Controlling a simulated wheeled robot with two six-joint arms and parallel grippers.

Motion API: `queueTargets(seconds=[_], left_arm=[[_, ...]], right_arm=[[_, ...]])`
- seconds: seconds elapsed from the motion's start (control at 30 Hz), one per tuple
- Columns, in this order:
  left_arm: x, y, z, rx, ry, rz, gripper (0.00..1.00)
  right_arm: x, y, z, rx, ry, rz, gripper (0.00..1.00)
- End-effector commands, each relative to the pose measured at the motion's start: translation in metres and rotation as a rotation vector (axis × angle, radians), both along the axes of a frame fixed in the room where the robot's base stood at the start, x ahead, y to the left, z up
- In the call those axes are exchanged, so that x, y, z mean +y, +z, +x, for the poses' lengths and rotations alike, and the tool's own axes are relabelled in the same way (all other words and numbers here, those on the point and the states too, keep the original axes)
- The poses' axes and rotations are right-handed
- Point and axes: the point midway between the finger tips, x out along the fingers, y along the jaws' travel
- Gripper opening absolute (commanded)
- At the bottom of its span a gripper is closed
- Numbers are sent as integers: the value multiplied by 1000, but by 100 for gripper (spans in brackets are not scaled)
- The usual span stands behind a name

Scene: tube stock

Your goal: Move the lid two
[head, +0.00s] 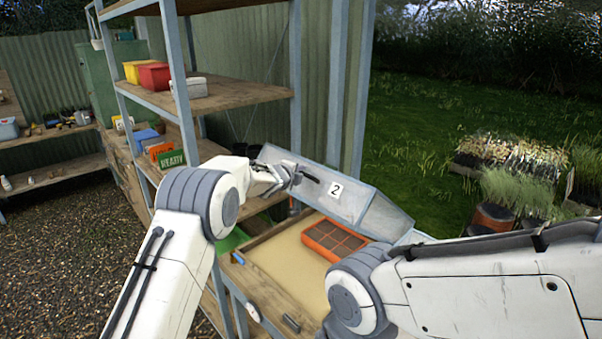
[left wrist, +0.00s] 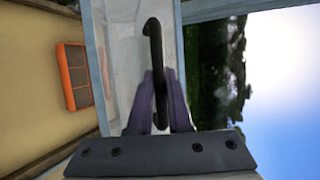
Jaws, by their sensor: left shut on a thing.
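Lid two (head: 345,205) is a clear, grey-framed cover with a white "2" label and a dark handle. It is tilted, standing up along the far side of the wooden bed (head: 262,285). My left gripper (head: 293,178) is shut on the lid's handle. In the left wrist view the black handle (left wrist: 154,60) runs between the gripper fingers (left wrist: 160,110), with the clear panel (left wrist: 122,60) behind it. My right arm crosses the lower right of the head view, but its gripper is not seen.
An orange seed tray (head: 333,240) sits in the sandy bed below the lid. A metal shelf rack with wooden boards (head: 215,95) stands at left, holding coloured boxes. Potted plants (head: 505,205) stand on the grass at right.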

Motion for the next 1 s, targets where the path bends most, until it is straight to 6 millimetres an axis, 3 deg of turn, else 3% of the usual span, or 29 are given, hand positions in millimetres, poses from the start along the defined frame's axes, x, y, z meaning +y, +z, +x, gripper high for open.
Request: queueTargets(seconds=[0.03, 0.1, 0.57, 1.0], left_arm=[[-1, 0, 0, 0, -2, 0, 21], [-1, 0, 0, 1, -2, 0, 47], [3, 0, -7, 0, 0, 0, 47], [29, 23, -68, -1, 1, 0, 47]], right_arm=[[0, 0, 0, 0, 0, 0, 69], [0, 0, 0, 0, 0, 0, 69], [0, -9, 0, 0, -1, 0, 69], [0, -51, 0, 1, -6, 0, 69]])
